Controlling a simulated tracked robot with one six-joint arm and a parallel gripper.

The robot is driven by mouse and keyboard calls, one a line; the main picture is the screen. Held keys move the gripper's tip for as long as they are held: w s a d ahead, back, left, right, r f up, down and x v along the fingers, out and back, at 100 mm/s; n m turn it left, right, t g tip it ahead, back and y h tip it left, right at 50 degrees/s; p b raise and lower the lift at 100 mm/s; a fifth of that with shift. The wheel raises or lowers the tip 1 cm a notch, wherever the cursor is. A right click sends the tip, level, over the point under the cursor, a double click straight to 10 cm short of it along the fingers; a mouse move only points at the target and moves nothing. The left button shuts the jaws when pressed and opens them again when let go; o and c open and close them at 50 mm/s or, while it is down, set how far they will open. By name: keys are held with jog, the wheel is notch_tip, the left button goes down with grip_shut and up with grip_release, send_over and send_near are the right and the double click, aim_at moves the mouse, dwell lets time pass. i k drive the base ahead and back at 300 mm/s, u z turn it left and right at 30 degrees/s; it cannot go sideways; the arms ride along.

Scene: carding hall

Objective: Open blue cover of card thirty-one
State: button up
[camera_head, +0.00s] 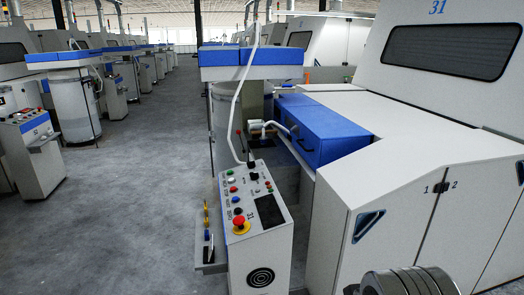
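The machine numbered 31 (440,120) fills the right side of the view; the blue number is on its upper hood. Its blue cover (330,122) is a box-shaped lid at the machine's left end, beside the white top. The cover lies level and looks shut. A dark handle (306,146) shows on its left-facing side. A pale pipe or hose end (268,124) is just left of the cover.
A control console (258,225) with red and other buttons and a lever stands in front of the cover. A blue-and-white canopy (250,64) is behind it. Doors marked 1 and 2 (437,215) are at right. Grey floor (130,200) is clear at left.

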aim_at(322, 136)
jog(key=z, duration=0.1)
jog(key=i, duration=0.85)
jog(key=u, duration=3.5)
